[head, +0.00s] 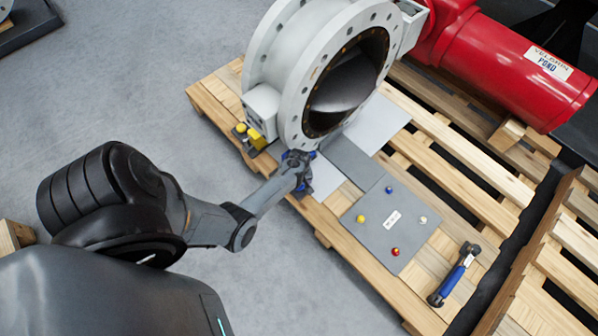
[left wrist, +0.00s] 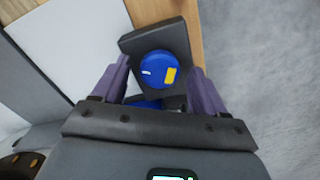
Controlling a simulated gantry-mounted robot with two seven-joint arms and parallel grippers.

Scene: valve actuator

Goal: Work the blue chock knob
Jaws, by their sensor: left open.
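The blue chock knob (left wrist: 156,70) is round, with a yellow patch and a small white mark, on a dark block (left wrist: 180,40). My left gripper (left wrist: 159,70) is open, its two purple fingers on either side of the knob. There seems to be a gap on each side, but I cannot tell their height relative to the knob. In the head view my left gripper (head: 300,172) is at the pallet's near edge, below the valve flange, and mostly hides the knob. My right gripper is not in view.
The grey valve body (head: 262,52) stands behind my left gripper, with a yellow knob (head: 256,138) to its left. A grey panel (head: 375,235) with small coloured knobs and a blue-handled tool (head: 452,280) lie to the right. A red cylinder (head: 510,65) is at the back.

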